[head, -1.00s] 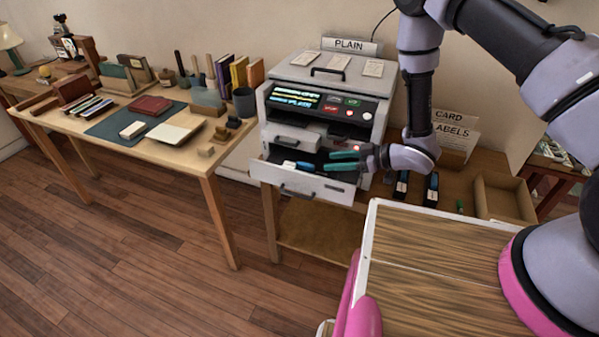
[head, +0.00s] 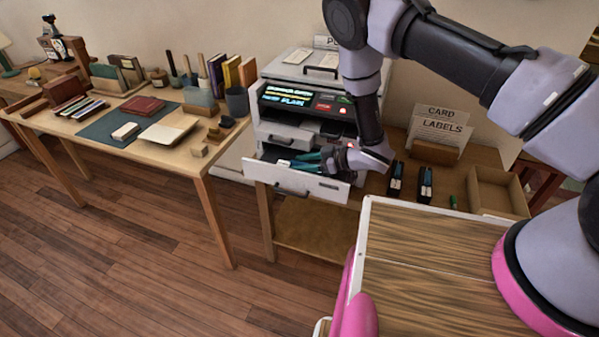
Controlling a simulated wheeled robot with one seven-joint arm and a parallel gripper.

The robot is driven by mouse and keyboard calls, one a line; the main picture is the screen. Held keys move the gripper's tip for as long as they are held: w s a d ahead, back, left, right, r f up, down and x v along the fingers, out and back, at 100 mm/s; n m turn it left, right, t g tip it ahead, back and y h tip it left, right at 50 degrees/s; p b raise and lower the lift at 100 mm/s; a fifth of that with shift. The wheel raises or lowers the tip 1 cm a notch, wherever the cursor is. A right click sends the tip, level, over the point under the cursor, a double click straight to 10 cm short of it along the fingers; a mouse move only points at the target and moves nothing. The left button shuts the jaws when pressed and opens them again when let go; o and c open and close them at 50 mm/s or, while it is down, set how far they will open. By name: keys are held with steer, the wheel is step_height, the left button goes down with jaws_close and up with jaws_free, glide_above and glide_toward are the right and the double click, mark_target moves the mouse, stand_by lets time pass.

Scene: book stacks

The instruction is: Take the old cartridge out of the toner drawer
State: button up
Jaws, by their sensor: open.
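The toner drawer (head: 318,189) is pulled out at the bottom of the grey printer (head: 305,92). My gripper (head: 306,161) is open, with its green fingers at the drawer's opening, reaching in from the right. A small blue-and-dark part, likely the old cartridge (head: 284,164), shows in the drawer just left of the fingertips. Most of it is hidden, and I cannot tell whether the fingers touch it. Two dark cartridges (head: 425,185) with blue marks stand on the table right of the printer.
An empty cardboard tray (head: 497,192) lies at the right end of the printer table, with a small green item (head: 453,202) beside it. CARD and LABELS signs (head: 440,130) stand behind. A desk (head: 215,157) with books and stationery is at left.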

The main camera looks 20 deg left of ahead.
jaws_close()
stand_by(1.3)
